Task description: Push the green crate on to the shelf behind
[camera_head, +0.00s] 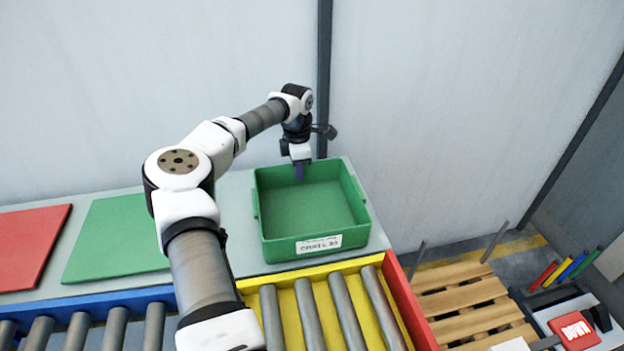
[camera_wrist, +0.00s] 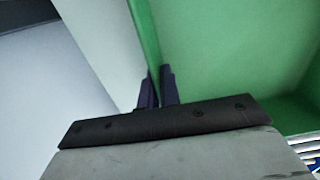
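The green crate (camera_head: 340,238) sits upright on the grey shelf (camera_head: 235,200) behind the rollers. It looks empty and has a white label on its front wall. My gripper (camera_head: 299,172) points down at the crate's back wall, with a finger showing against the inner side. In the wrist view, the two dark purple fingers (camera_wrist: 158,90) are close together on either side of the crate's green wall (camera_wrist: 147,35), and look shut on it. Their tips are partly hidden by the wall.
A red mat (camera_head: 30,245) and a green mat (camera_head: 118,240) lie on the shelf at left. A yellow-framed roller bed (camera_head: 345,300) is in front of the crate. A grey wall (camera_head: 440,100) stands behind. A wooden pallet (camera_head: 465,300) is at right.

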